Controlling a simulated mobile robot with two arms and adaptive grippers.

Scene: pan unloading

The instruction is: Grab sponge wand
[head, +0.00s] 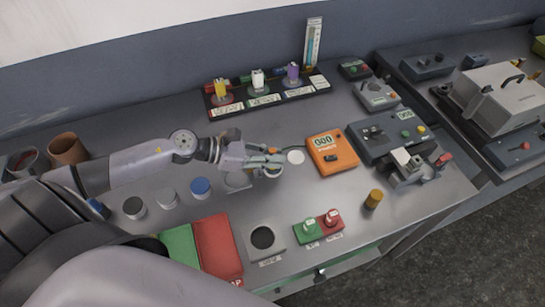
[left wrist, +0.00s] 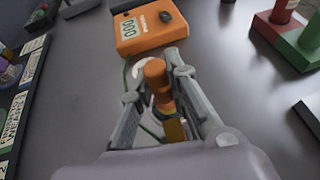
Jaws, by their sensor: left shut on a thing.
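My left gripper (head: 264,161) reaches in from the left over the middle of the table. In the left wrist view its fingers (left wrist: 158,88) are closed around a small orange-topped piece with a yellow lower part, which I take as the sponge wand (left wrist: 156,74). In the head view the fingers hide most of the wand, and only a bit of orange shows at the fingertips. I cannot tell whether the wand touches anything below. My right gripper is not in view.
A labelled rack (head: 268,98) is behind. Red and green blocks (head: 318,228) and a square holder with a round hole (head: 262,240) are in front.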

